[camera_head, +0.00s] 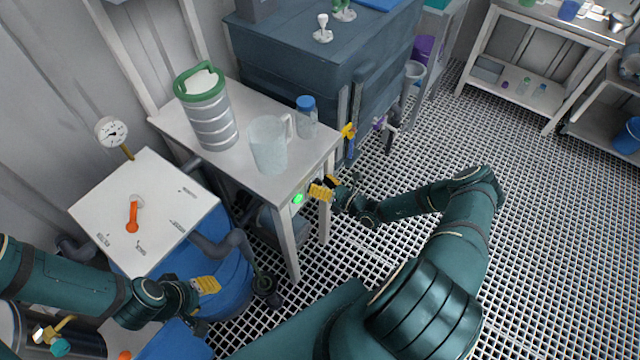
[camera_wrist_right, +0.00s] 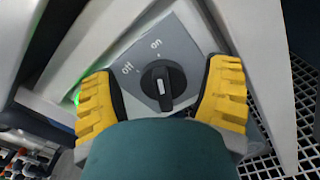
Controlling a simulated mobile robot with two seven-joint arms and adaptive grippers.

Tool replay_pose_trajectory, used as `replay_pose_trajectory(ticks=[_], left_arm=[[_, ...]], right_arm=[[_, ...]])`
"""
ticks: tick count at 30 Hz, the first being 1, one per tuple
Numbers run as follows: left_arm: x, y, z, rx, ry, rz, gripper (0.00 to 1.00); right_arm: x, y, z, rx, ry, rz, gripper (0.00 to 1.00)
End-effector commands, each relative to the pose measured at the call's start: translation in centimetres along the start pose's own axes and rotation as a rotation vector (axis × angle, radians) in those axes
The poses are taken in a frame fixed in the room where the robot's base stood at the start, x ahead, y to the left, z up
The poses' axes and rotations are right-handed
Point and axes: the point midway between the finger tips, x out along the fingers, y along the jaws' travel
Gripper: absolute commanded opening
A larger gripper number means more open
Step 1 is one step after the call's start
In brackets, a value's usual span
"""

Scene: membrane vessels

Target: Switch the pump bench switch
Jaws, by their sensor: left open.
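The pump bench switch is a black rotary knob (camera_wrist_right: 163,84) on a grey plate (camera_wrist_right: 185,52) marked "off" and "on". Its grip bar stands roughly upright in the right wrist view, its upper end towards "on"; a short white line marks it. A green lamp (camera_head: 298,198) glows beside it on the bench front. My right gripper (camera_head: 323,188) is at the bench front, its yellow fingers open on both sides of the knob, with gaps visible. My left gripper (camera_head: 206,285) is open and empty over the blue drum, away from the switch.
The white bench (camera_head: 262,108) carries a green-handled metal vessel (camera_head: 212,118), a clear jug (camera_head: 268,146) and a blue-capped bottle (camera_head: 306,118). A panel with an orange lever (camera_head: 133,216) is at left, above a blue drum (camera_head: 232,268). Grated floor (camera_head: 410,145) lies open at right.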

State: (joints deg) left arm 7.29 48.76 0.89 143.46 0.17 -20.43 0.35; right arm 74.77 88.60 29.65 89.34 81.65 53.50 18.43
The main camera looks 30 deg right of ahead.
Motion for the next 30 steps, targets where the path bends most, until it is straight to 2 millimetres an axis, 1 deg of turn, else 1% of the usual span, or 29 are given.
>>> replay_pose_trajectory(ticks=[6,8,10,14,21,24,27,30], left_arm=[[0.0,0.0,0.0,0.000,0.001,0.000,0.45],[0.0,0.0,0.0,0.000,0.001,0.000,0.45],[0.0,0.0,0.0,0.000,0.000,0.000,0.45],[0.0,0.0,0.0,0.000,0.000,0.000,0.45],[0.0,0.0,0.0,0.000,0.000,0.000,0.45],[0.0,0.0,0.0,0.000,0.000,0.000,0.45],[0.0,0.0,0.0,0.000,0.000,0.000,0.45],[0.0,0.0,0.0,0.000,0.000,0.000,0.45]], right_arm=[[-0.3,-0.1,-0.1,-0.001,0.002,-0.003,0.77],[-0.6,-0.1,-0.1,-0.001,0.003,-0.003,0.77],[-1.4,-0.2,-0.1,-0.002,0.003,-0.004,0.77],[-3.6,-0.2,-0.1,-0.001,0.003,-0.006,0.77],[-8.5,-0.1,-0.1,-0.001,0.003,-0.004,0.77],[-10.1,-0.1,0.0,-0.002,0.002,-0.003,0.77],[-11.1,-0.1,0.0,-0.001,0.002,-0.002,0.77],[-11.8,0.0,0.0,0.000,0.001,-0.001,0.77]])
